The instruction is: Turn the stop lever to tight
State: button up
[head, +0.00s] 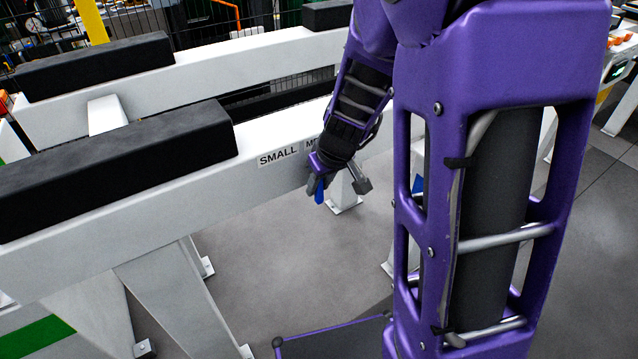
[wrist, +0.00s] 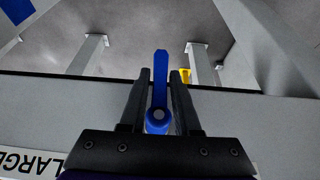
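The stop lever (wrist: 160,75) is a blue handle with a round pivot end, mounted on a white beam (head: 215,185). In the wrist view it points up the picture, away from the pivot. In the head view its blue end (head: 319,190) shows below my gripper (head: 316,180). In the wrist view my gripper (wrist: 161,78) is open, with one dark finger on each side of the lever. Narrow gaps show between the lever and both fingers. No tight mark is readable.
The beam bears a "SMALL" label (head: 278,156), a partly hidden label beside it, and a "LARGE" label (wrist: 28,163) in the wrist view. Black pads (head: 120,150) lie on the beams. White legs (head: 175,290) stand on the grey floor. My purple arm covers much of the right side.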

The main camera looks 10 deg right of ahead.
grip_shut()
dwell(1.1)
